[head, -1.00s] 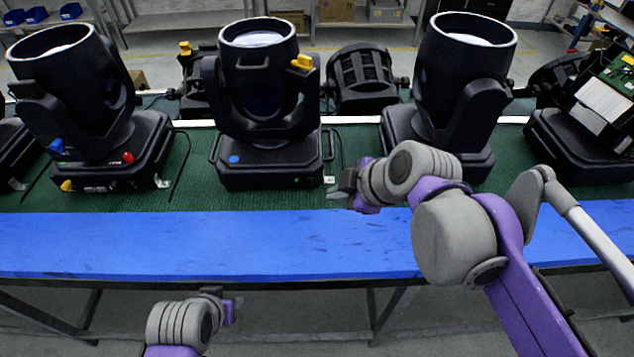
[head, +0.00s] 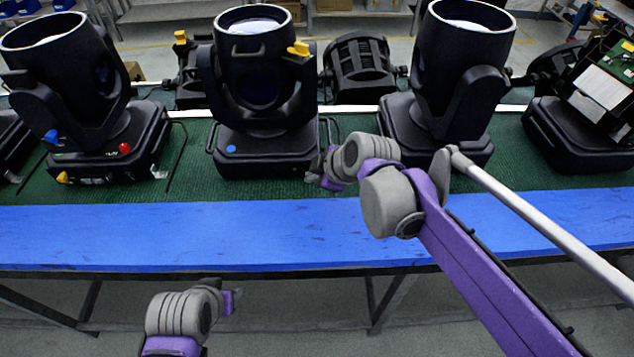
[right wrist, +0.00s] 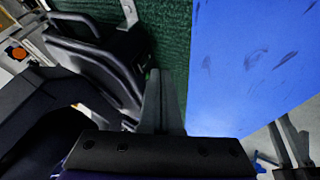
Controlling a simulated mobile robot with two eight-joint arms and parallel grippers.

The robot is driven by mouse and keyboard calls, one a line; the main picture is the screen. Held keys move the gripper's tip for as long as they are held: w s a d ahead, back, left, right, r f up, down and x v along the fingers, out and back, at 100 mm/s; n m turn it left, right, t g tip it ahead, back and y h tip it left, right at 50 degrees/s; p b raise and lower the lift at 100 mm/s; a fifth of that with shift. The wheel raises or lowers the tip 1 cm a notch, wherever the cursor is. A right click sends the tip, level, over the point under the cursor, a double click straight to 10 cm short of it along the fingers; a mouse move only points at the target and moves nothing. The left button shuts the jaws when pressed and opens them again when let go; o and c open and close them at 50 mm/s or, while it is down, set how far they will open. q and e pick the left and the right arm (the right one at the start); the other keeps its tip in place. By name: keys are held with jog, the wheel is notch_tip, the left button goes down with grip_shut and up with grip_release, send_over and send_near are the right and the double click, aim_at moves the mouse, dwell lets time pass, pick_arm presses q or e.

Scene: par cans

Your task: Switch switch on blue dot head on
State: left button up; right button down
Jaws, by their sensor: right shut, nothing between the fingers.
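The blue dot head (head: 260,95) is a black moving-head light in the middle of the head view. It stands upright on a black base, and a blue dot (head: 231,148) marks the base's front left. My right gripper (head: 318,176) is at the front right corner of that base; I cannot tell whether it touches. In the right wrist view its fingers (right wrist: 162,100) are together and empty, over the green mat beside black housings. I cannot make out the switch. My left gripper (head: 232,300) is low, in front of the table; its jaws are unclear.
Another black head (head: 80,80) with blue, red and yellow knobs stands to the left, and one (head: 450,90) to the right. Further units stand behind. The green mat (head: 190,180) and blue table edge (head: 150,235) are clear in front.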

jog(key=shift+w+r, duration=0.1)
jog(key=shift+w, duration=0.5)
pick_arm(q)
jog(key=shift+r, duration=0.1)
pick_arm(e)
jog(key=shift+w+r+g+p, duration=0.3)
jog(key=shift+w+p, duration=0.05)
jog(key=shift+w+f, duration=0.15)
pick_arm(q)
jog(key=shift+w+r, duration=0.15)
jog(key=shift+r, duration=0.35)
jog(key=shift+w+r+p, duration=0.35)
jog(key=shift+r+p, duration=0.15)
jog(key=shift+r, duration=0.15)
pick_arm(e)
jog(key=shift+r, duration=0.8)
pick_arm(q)
jog(key=shift+s, duration=0.1)
pick_arm(e)
jog(key=shift+s+a, duration=0.1)
jog(key=shift+s, duration=0.1)
